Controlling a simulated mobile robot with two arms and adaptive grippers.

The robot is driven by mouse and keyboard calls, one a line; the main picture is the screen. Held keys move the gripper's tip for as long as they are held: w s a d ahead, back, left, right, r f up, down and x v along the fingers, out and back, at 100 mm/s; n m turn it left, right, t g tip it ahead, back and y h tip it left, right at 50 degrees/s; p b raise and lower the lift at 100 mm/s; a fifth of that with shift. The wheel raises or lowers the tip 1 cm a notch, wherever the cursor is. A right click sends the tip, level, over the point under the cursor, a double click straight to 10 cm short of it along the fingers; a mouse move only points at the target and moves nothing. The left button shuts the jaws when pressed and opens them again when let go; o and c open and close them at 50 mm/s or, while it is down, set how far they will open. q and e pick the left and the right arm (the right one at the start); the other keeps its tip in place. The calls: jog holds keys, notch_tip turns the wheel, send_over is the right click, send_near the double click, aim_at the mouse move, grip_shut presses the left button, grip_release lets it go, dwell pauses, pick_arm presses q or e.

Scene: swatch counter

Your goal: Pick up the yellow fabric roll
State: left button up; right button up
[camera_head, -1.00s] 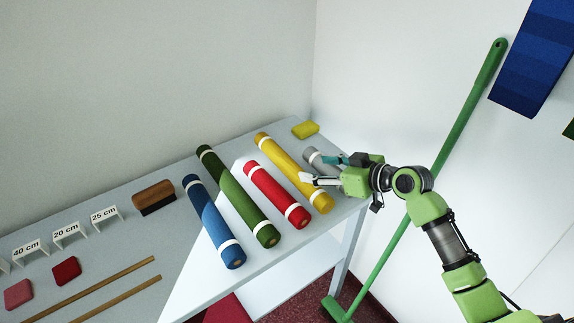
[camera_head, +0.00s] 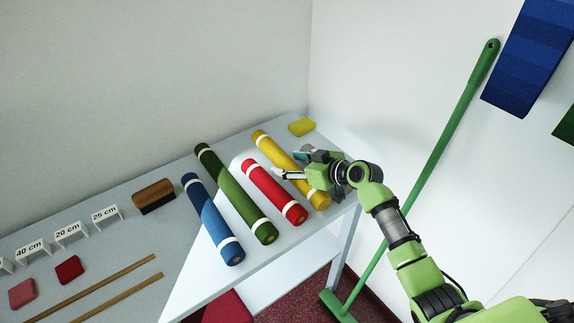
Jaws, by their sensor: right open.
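The yellow fabric roll (camera_head: 272,148) lies on the counter with a white band near each end, to the right of the red roll. My right gripper (camera_head: 286,163) is open, with its fingers over the middle of the yellow roll. The gripper hides part of the roll, and I cannot tell whether the fingers touch it. My left gripper is not in view.
Red (camera_head: 275,192), green (camera_head: 236,196) and blue (camera_head: 212,222) rolls lie to the left on the counter (camera_head: 178,212). A yellow block (camera_head: 302,127) sits at the back right corner. A green broom (camera_head: 427,177) leans against the right wall.

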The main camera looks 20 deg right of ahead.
jog(key=shift+r, duration=0.1)
jog(key=c, duration=1.5)
